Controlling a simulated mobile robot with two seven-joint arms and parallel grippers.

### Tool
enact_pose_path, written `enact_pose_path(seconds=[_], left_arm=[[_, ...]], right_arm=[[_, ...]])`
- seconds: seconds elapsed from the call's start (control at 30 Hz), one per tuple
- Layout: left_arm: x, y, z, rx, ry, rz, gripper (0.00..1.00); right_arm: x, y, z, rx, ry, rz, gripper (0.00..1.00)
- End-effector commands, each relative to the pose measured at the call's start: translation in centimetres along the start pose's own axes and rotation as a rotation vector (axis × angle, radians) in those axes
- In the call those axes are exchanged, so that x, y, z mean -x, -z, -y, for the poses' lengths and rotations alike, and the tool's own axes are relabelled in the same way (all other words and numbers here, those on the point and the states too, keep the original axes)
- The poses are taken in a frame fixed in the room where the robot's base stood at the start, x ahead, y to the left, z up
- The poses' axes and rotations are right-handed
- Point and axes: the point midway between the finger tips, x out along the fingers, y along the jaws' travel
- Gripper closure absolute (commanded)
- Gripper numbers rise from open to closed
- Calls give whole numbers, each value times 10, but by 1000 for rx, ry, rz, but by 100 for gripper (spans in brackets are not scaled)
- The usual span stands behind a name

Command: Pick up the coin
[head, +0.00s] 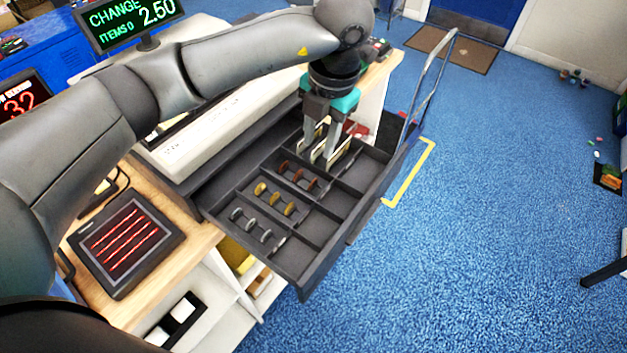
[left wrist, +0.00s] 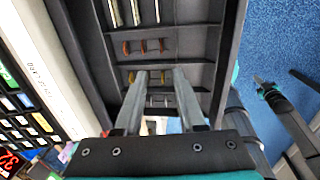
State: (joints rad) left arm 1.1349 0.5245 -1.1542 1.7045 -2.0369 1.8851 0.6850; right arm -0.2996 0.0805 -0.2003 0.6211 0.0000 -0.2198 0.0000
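An open dark cash drawer (head: 331,203) holds coins standing on edge in rows. Silver coins (head: 251,224) are in the nearest row, gold coins (head: 275,197) in the middle one and copper coins (head: 297,174) in the far one. My left gripper (head: 320,148) is over the far part of the drawer, by the upright pale notes, with nothing seen between its fingers. In the left wrist view my left gripper (left wrist: 160,75) has its fingers apart; gold and silver coins show beyond and between them. What seems to be my right gripper (left wrist: 262,86) is small there, its fingers unclear.
The white register body (head: 215,130) stands along the drawer's back. A metal rail (head: 430,80) rises beyond the drawer's far right corner. Open blue floor (head: 480,220) lies right.

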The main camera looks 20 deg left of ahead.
Motion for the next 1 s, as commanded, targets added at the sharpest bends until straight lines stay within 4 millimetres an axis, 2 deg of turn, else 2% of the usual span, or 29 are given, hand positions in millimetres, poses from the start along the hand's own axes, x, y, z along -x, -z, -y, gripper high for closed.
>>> enact_pose_path(seconds=[0.1,0.3,0.57,0.83,1.0], left_arm=[[-28,1,0,1,2,-6,61],[-62,0,1,0,4,-2,61],[-81,-1,2,-1,5,-2,61],[-118,-4,3,-2,5,-1,61],[-124,-5,3,-3,6,2,61]], right_arm=[[2,0,0,0,0,1,100],[2,0,0,0,0,1,100],[4,0,0,-1,0,2,100],[6,0,0,-1,0,2,100],[6,0,0,-1,0,2,100]])
